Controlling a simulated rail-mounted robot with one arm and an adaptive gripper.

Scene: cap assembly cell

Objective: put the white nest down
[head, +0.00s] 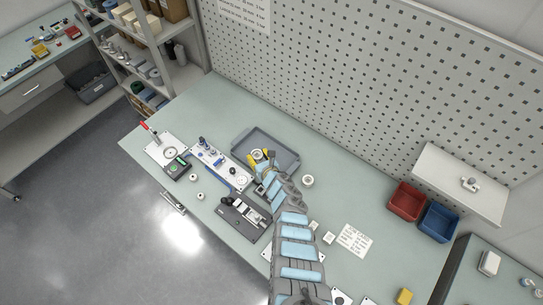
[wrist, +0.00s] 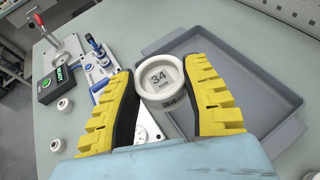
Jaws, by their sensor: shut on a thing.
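The white nest (wrist: 160,80) is a short round cup marked "34 mm" on its top and side. My gripper (wrist: 161,72) is shut on it, with one yellow finger on each side in the wrist view. In the head view my gripper (head: 262,157) is over the near left part of the grey tray (head: 287,164), and the nest shows as a pale ring between the fingers. In the wrist view the tray (wrist: 262,85) lies behind and to the right of the nest. I cannot tell how high the nest is above the surface below it.
Left of the tray stand a white plate with blue fittings (head: 206,153), a box with a green display (head: 177,168) and a red-handled clamp (head: 149,130). Small white rings (head: 307,181) stand loose on the table. Red (head: 406,202) and blue (head: 438,222) bins are at right.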

